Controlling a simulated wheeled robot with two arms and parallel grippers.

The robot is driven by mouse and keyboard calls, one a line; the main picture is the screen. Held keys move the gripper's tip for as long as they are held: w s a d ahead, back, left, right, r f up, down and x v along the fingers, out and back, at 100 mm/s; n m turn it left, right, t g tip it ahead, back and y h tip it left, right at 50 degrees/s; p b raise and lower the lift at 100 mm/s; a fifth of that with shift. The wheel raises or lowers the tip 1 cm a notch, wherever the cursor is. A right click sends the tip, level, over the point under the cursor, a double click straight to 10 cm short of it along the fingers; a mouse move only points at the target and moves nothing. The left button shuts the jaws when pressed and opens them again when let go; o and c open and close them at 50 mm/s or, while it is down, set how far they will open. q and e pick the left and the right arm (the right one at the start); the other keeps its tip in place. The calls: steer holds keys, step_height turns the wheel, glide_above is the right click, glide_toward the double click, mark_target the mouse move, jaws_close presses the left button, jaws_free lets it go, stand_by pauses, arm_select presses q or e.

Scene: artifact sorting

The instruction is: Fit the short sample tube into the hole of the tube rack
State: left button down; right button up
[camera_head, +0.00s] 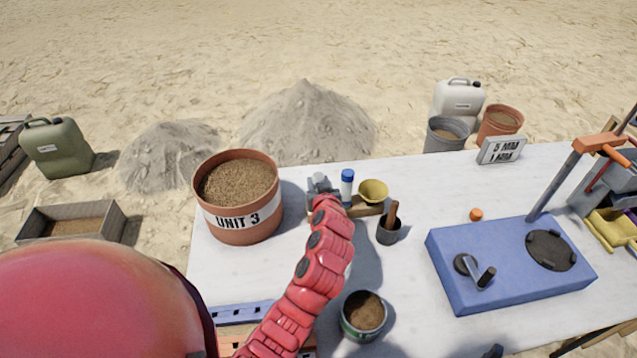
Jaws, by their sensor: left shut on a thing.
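My left gripper (322,186) is at the back of the table, just left of a tube with a blue cap and pale body (347,186). The tube stands upright at a low brown wooden block (366,209), which looks like the tube rack. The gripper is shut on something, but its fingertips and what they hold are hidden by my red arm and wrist. I cannot tell whether the blue-capped tube is the held one. The hole of the rack cannot be made out. My right gripper is not clearly in view.
A yellow funnel (373,190) sits over the block's right part. A mortar with pestle (389,230) stands close to the right. The UNIT 3 pot (238,220) is left of my gripper, a soil-filled can (363,314) nearer. A blue box (500,270) fills the right side.

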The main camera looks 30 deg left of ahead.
arm_select(q)
steer(key=shift+b, duration=0.45)
stand_by(0.7)
steer(key=shift+b, duration=0.4)
steer(key=shift+f+b, duration=2.35)
steer(key=shift+f, duration=0.05)
steer(key=shift+c, duration=1.9)
jaws_free()
steer(key=shift+d+r, duration=0.1)
